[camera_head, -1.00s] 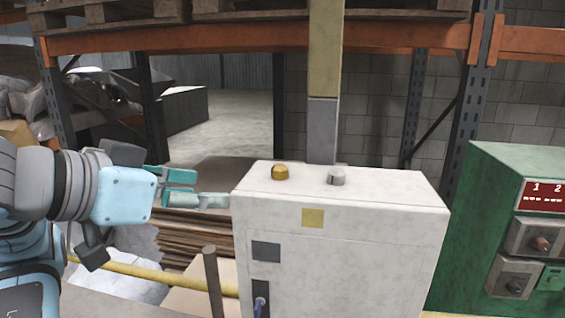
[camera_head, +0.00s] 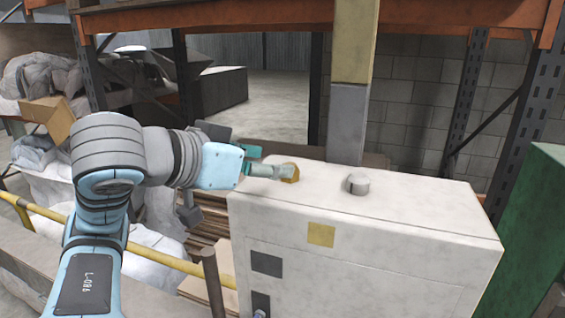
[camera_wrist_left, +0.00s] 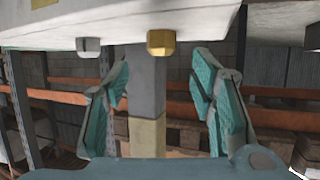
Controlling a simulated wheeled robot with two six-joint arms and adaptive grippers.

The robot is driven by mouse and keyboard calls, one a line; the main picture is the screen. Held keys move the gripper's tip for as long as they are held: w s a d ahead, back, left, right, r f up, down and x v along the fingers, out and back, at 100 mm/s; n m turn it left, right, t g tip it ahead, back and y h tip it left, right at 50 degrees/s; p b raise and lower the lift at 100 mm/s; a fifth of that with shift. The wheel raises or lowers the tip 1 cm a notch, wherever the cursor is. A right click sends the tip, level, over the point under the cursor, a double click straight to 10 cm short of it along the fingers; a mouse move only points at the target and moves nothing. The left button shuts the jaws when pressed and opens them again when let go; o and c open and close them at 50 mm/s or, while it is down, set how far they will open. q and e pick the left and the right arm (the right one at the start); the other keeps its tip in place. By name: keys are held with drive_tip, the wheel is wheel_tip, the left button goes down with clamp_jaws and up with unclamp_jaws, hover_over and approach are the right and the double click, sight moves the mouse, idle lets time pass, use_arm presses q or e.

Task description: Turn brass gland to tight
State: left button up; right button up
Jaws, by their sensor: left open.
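The brass gland (camera_head: 291,173) stands on the top of the white cabinet (camera_head: 420,215), near its far left corner. In the head view my left gripper (camera_head: 272,169) is at the gland, level with it, and its fingers partly hide it. In the left wrist view, which is upside down, the gland (camera_wrist_left: 161,43) shows whole as a faceted brass piece. It lies midway between the two open teal fingers (camera_wrist_left: 161,75), just past their tips. I cannot tell that either finger touches it. My right gripper is not in view.
A grey gland (camera_head: 357,184) stands to the right on the same cabinet top. A grey and yellow post (camera_head: 346,120) rises behind the cabinet. A green cabinet (camera_head: 530,225) is at the right. A yellow rail (camera_head: 170,257) runs low at the left.

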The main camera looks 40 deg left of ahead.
sight(291, 163)
use_arm(q)
drive_tip(key=p+x, duration=0.1)
drive_tip(key=x, duration=0.2)
drive_tip(key=p+x, duration=0.1)
drive_tip(key=x, duration=0.1)
drive_tip(key=shift+w+r+p, duration=0.2)
drive_tip(key=shift+w+p, duration=0.15)
drive_tip(key=shift+w, duration=0.15)
drive_tip(key=shift+w+a+f, duration=0.1)
drive_tip(key=shift+s, duration=0.2)
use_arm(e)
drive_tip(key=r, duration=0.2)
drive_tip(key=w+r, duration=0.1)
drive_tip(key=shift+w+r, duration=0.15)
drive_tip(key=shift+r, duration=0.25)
use_arm(q)
drive_tip(key=shift+f, duration=0.1)
